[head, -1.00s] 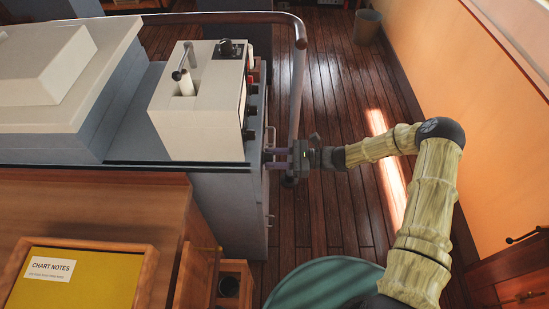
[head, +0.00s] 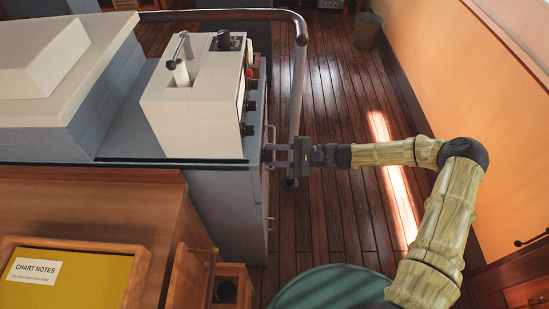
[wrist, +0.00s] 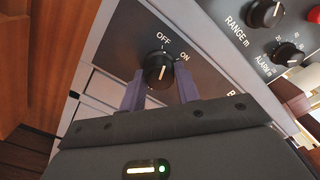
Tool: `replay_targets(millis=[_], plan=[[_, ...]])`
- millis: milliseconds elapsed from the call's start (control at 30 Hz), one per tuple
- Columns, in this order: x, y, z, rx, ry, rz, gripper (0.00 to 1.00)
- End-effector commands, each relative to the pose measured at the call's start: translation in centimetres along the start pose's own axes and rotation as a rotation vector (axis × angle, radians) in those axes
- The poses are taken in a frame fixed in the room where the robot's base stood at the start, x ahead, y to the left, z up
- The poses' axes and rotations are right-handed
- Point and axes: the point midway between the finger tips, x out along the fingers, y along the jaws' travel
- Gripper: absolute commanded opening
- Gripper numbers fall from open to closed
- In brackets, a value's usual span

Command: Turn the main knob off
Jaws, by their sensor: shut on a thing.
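The main knob (wrist: 157,68) is a round black dial on a dark panel, with OFF printed above it and ON to its upper right in the wrist view. I cannot tell for sure which label its pale pointer mark meets. My gripper (wrist: 160,92) has its two purple fingers on either side of the knob, shut on it. In the head view my gripper (head: 277,155) reaches the right side of the grey console from the right. The knob itself is hidden there.
RANGE (wrist: 267,13) and ALARM (wrist: 288,54) knobs and a red button (wrist: 314,14) sit close to the right in the wrist view. A metal rail (head: 298,100) stands just behind my gripper. A green round seat (head: 330,288) is below my arm.

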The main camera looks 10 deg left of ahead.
Motion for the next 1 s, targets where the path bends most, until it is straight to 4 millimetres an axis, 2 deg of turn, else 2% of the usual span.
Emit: replay_targets(millis=[300,800,833,933,1000], plan=[[-0.05,0.06,-0.06,-0.151,0.000,0.000,0.09],[-0.05,0.04,-0.03,-0.180,0.001,0.002,0.09],[-0.05,0.04,-0.03,-0.180,0.001,0.002,0.34],[-0.04,0.04,-0.03,-0.179,0.001,0.001,0.54],[-0.03,0.03,-0.02,-0.179,0.000,0.001,0.54]])
